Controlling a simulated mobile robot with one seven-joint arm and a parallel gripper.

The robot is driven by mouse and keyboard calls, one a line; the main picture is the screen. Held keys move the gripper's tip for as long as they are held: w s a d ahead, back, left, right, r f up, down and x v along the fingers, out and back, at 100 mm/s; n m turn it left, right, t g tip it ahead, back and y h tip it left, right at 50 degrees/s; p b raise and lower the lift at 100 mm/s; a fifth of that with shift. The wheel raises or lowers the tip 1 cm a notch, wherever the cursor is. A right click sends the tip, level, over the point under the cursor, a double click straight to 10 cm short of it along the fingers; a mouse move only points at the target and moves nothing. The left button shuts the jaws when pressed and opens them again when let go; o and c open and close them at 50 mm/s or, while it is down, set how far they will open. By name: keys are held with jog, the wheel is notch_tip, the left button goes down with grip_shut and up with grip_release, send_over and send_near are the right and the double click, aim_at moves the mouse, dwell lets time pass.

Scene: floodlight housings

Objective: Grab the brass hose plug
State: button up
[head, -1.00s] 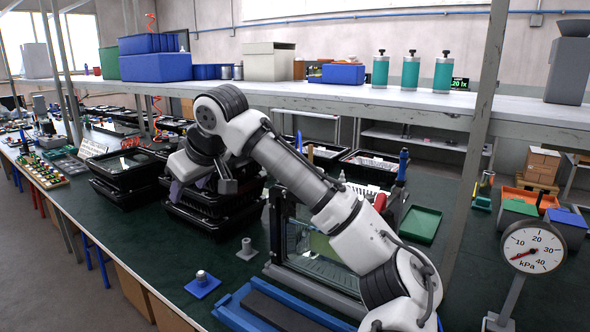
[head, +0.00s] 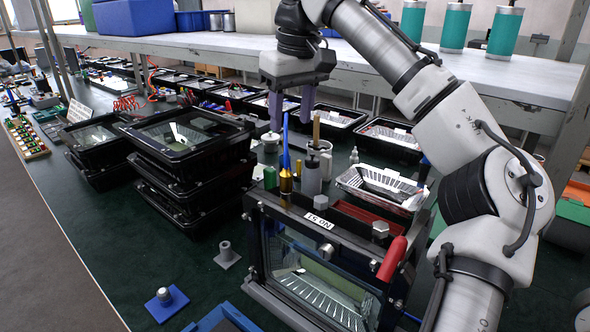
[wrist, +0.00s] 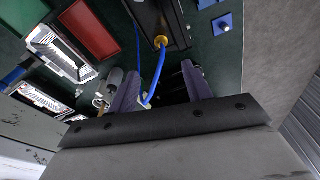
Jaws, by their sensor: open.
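The brass hose plug (head: 286,182) stands upright at the back left of the black test frame (head: 322,222), with a blue hose (head: 285,140) rising from it. In the wrist view the brass plug (wrist: 160,41) sits at the edge of the dark frame, and its blue hose curves down towards the fingers. My gripper (head: 291,118) is open and points down above the plug, its two purple-grey fingers apart. The fingers also show in the wrist view (wrist: 160,88), with the hose end near the left finger. Nothing is held between them.
A grey cylinder (head: 311,174), a white mug-like part (head: 322,154) and a green cylinder (head: 270,177) stand close around the plug. A red handle (head: 391,258) sticks out in front. Stacked black housings (head: 190,150) are left.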

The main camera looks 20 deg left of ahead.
aim_at(286, 172)
jog(key=f, duration=0.5)
jog(key=a+f, duration=0.1)
jog(key=f, duration=0.2)
jog(key=shift+w+f, duration=0.1)
jog(key=shift+w, duration=0.1)
jog(key=shift+w+a+f+p, duration=0.15)
jog(key=shift+f+p, duration=0.35)
jog(key=shift+f, duration=0.85)
jog(key=shift+s+a+f+p, duration=0.1)
jog(key=shift+f+p, duration=0.35)
jog(key=shift+f, duration=0.85)
grip_shut()
